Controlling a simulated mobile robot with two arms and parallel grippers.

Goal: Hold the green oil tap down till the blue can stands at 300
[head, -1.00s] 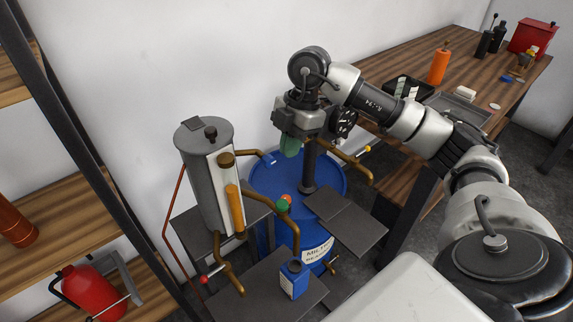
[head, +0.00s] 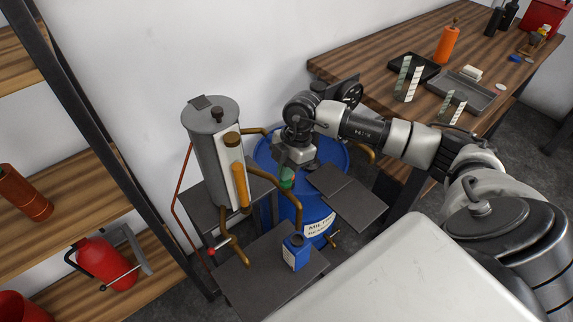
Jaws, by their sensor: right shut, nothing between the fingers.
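The green oil tap (head: 286,184) is on the brown pipe in front of the large blue drum; my gripper covers most of it. My right gripper (head: 288,172) is shut and empty, pointing down right at the tap's top. I cannot tell whether it presses the tap. The small blue can (head: 295,255) stands upright on a dark plate, its dark mouth under the end of the brown pipe. Its level or reading cannot be made out. My left gripper is not in view.
A grey tank (head: 211,150) with an amber sight tube (head: 241,185) stands to the left. The blue drum (head: 265,155) is behind my gripper. A red-tipped lever (head: 212,251) sits left of the can. A wooden bench (head: 400,45) lies behind on the right.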

